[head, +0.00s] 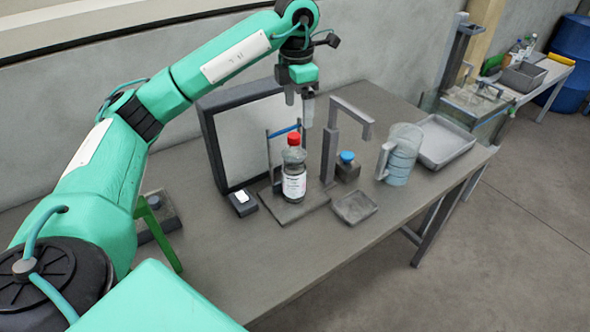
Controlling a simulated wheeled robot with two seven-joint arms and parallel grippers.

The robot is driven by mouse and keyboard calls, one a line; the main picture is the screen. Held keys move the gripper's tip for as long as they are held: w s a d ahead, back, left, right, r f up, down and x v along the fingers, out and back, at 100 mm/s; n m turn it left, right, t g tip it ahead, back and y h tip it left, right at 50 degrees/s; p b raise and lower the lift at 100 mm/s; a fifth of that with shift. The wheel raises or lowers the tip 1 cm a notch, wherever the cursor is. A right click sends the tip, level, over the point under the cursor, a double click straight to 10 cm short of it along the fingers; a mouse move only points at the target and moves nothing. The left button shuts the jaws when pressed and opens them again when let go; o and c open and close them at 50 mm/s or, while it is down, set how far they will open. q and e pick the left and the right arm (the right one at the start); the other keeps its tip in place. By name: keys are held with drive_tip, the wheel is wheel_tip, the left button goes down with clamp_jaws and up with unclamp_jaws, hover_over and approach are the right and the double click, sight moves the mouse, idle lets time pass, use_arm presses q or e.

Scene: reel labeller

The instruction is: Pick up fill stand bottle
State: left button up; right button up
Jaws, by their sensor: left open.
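A clear bottle (293,170) with a red cap and a white label stands upright on the flat grey base of the fill stand (312,208). Thin uprights with a blue bar rise just behind the bottle. My left gripper (299,104) hangs pointing down above the bottle's cap in the picture, with its two fingers apart and nothing between them. A gap shows between the fingertips and the cap; how far the gripper is behind the bottle I cannot tell. My right gripper is not in view.
A framed light panel (226,150) stands behind the bottle. A grey angled post (331,150), a blue-capped small bottle (347,167), a measuring jug (401,155) and a grey tray (446,140) lie to the right. A small dish (354,207) sits in front. The table's front is clear.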

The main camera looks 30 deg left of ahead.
sight(295, 134)
use_arm(q)
drive_tip(key=shift+w+a+f, duration=0.15)
drive_tip(key=shift+a, duration=0.3)
drive_tip(key=shift+f, duration=0.15)
drive_tip(key=f, duration=0.3)
drive_tip(key=shift+s+d, duration=0.15)
drive_tip(key=shift+s, duration=0.15)
wheel_tip(295, 134, down, 3)
drive_tip(key=shift+w+f, duration=0.1)
drive_tip(key=shift+f+p, duration=0.35)
drive_tip(key=shift+f, duration=0.45)
drive_tip(key=shift+f+p, duration=0.3)
drive_tip(key=f, duration=0.1)
drive_tip(key=f+p, duration=0.1)
drive_tip(key=f, duration=0.1)
drive_tip(key=shift+s+f, duration=0.2)
drive_tip(key=shift+s, duration=0.15)
drive_tip(key=shift+f, duration=0.55)
drive_tip(key=shift+c, duration=1.4)
drive_tip(key=c, duration=1.4)
drive_tip(key=shift+w+r, duration=0.1)
clamp_jaws()
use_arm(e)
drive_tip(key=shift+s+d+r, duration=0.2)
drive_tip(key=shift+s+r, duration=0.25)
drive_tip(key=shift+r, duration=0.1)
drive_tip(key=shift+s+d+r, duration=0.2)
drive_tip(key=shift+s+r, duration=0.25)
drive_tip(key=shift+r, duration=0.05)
